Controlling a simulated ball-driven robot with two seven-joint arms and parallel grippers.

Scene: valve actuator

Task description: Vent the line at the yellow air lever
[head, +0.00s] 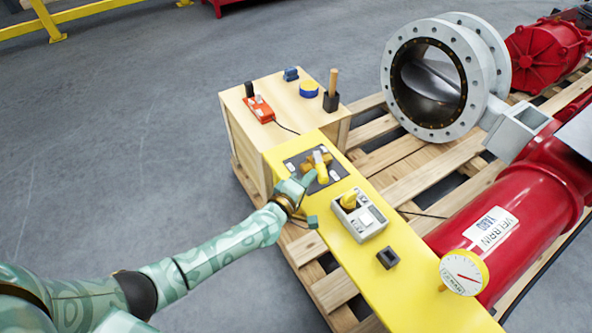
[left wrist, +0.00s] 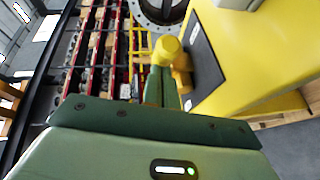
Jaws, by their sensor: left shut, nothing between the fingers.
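The yellow air lever (head: 321,168) stands on a dark plate (head: 334,173) on the yellow panel. In the left wrist view the rounded yellow end of the lever (left wrist: 168,48) is just beyond my fingers. My left gripper (head: 309,178) reaches in from the left, right beside the lever, over the plate. Its fingers (left wrist: 162,88) are shut with nothing between them. I cannot tell whether they touch the lever. My right gripper is in neither view.
The yellow panel (head: 412,277) also carries a grey control box (head: 360,218) and a dial gauge (head: 464,272). A wooden crate (head: 240,125) with an orange box (head: 259,109) stands behind. A red actuator cylinder (head: 500,225) and a large grey valve (head: 436,80) lie right, on the pallet.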

